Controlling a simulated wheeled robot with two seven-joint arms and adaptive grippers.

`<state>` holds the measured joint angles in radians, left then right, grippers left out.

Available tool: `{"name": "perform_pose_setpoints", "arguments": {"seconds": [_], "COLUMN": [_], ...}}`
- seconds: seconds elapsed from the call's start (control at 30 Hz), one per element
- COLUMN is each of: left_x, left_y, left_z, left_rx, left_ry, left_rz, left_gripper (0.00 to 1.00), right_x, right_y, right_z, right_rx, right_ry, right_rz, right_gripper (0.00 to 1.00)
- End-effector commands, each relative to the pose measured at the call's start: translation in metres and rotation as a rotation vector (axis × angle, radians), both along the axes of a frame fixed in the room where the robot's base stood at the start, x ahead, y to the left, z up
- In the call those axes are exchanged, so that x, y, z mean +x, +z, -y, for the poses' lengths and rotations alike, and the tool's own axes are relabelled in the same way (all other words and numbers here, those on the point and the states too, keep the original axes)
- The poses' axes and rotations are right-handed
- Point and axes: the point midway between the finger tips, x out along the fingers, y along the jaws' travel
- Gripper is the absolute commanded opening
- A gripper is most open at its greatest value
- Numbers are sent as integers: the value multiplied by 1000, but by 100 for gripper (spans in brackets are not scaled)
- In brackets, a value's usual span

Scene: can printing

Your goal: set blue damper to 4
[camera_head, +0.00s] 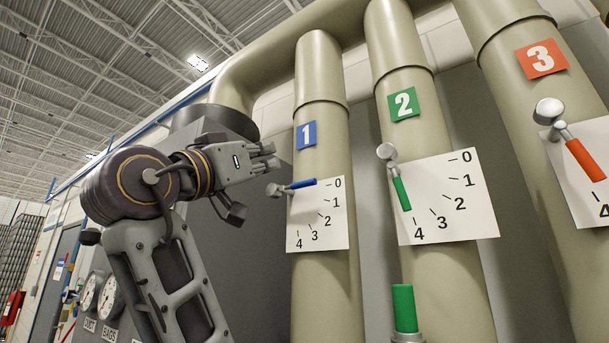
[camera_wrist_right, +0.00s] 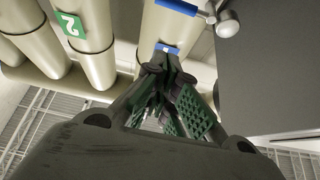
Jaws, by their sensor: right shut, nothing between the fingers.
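The blue damper is a lever with a blue handle (camera_head: 302,184) and a grey round knob (camera_head: 273,190). It sits on the white scale plate (camera_head: 318,230) of pipe 1, and the handle points at 0. My right gripper (camera_head: 265,157) is shut and empty, just left of pipe 1 and above the lever, apart from it. In the right wrist view the shut fingers (camera_wrist_right: 163,65) point toward the blue 1 label (camera_wrist_right: 167,47). The blue handle (camera_wrist_right: 176,6) and its knob (camera_wrist_right: 228,22) show at the top edge there. My left gripper is not in view.
Pipe 2 has a green lever (camera_head: 401,193) pointing near 4. Pipe 3 has a red lever (camera_head: 585,160) at the right edge. A green upright handle (camera_head: 404,308) stands low in front of pipe 2. A grey cabinet (camera_head: 270,255) stands left of pipe 1.

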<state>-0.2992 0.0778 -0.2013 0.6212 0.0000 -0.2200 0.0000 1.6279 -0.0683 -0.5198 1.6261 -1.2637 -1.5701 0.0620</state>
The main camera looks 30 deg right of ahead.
Motion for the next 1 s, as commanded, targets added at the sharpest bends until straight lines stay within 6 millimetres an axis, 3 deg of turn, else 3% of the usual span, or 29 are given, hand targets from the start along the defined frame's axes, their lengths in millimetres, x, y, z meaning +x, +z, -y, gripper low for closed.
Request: {"name": "perform_pose_setpoints", "arguments": {"seconds": [0.57, 1.0], "left_x": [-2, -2], "left_y": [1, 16], "left_z": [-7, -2], "left_rx": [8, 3], "left_ry": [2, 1], "left_rz": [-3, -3], "left_gripper": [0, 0], "right_x": [1, 14], "right_y": [2, 24], "right_z": [2, 35], "right_rx": [0, 1], "right_ry": [-1, -3], "right_rz": [0, -1], "right_gripper": [0, 0]}}
